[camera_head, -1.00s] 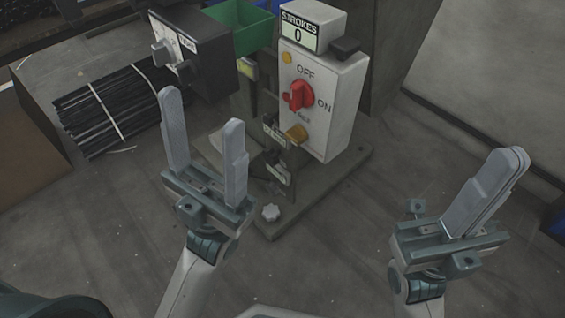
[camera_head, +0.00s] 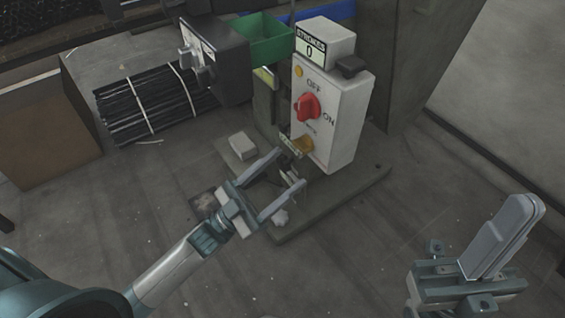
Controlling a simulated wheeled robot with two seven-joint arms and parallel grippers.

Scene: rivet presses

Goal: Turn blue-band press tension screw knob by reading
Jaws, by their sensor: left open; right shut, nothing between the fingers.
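The press (camera_head: 330,115) stands at the upper middle with a white control box. Its counter (camera_head: 310,50) is labelled STROKES and reads 0. A red switch (camera_head: 308,107) sits between OFF and ON, with an orange knob (camera_head: 303,144) below. I cannot make out a blue band. A pale star-shaped knob (camera_head: 281,217) shows low at the front of the press base, partly behind a finger. My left gripper (camera_head: 290,168) is open, its fingers reaching over the base in front of the press. Whether it touches anything there I cannot tell. My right gripper (camera_head: 528,205) is shut and empty at the lower right.
A dark box with knobs (camera_head: 217,55) and a green bin (camera_head: 265,38) stand left of the press. A bundle of black rods (camera_head: 155,103) lies further left beside a brown box (camera_head: 45,140). A small pale block (camera_head: 243,146) lies near my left gripper.

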